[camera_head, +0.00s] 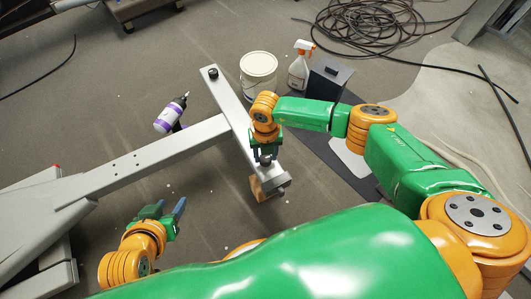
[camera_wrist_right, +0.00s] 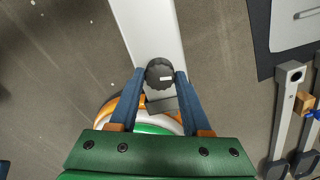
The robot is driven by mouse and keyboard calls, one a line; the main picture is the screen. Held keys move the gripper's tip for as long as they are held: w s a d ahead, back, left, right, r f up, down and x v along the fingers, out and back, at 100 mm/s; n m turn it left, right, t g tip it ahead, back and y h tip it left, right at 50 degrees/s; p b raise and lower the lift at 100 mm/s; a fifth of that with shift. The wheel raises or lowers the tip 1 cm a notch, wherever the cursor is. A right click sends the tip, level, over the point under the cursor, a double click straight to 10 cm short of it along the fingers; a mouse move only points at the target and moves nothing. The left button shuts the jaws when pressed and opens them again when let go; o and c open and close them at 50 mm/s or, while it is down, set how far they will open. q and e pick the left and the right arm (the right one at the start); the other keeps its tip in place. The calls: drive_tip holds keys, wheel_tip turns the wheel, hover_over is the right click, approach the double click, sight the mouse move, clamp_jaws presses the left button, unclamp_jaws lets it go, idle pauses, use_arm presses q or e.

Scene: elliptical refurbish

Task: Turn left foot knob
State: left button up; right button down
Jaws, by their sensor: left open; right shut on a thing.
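A grey T-shaped metal frame has a cross bar (camera_head: 232,112) with a dark round knob near each end. The far knob (camera_head: 213,72) stands free in the head view. My right gripper (camera_head: 265,158) is at the near end of the bar, pointing down. In the right wrist view, its blue fingers are on either side of the black ribbed near knob (camera_wrist_right: 160,73) and shut on it. In the head view the fingers largely hide this knob. My left gripper (camera_head: 170,208) is open and empty, low at the left, apart from the frame.
A wooden block (camera_head: 258,187) is by the bar's near end. Black cable (camera_head: 365,25) is coiled at the back.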

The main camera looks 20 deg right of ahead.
drive_tip(key=shift+n, duration=1)
drive_tip(key=n, duration=0.2)
drive_tip(key=shift+n, duration=1.3)
use_arm(q)
drive_tip(key=shift+w+d+r+t+b, duration=0.15)
drive_tip(key=shift+w+d+r+t, duration=0.1)
drive_tip(key=shift+w+r+t, duration=0.45)
drive_tip(key=shift+w+d+r+t+b, duration=0.2)
drive_tip(key=shift+w+r+t, duration=0.2)
drive_tip(key=shift+w+r, duration=0.35)
use_arm(e)
drive_tip(key=shift+n, duration=0.9)
use_arm(q)
drive_tip(key=shift+w+f, duration=0.1)
drive_tip(key=shift+w, duration=0.05)
drive_tip(key=shift+f, duration=0.1)
drive_tip(key=shift+s+f, duration=0.15)
drive_tip(key=shift+s, duration=0.15)
use_arm(e)
drive_tip(key=shift+c, duration=1.8)
unclamp_jaws()
use_arm(q)
drive_tip(key=shift+w, duration=0.1)
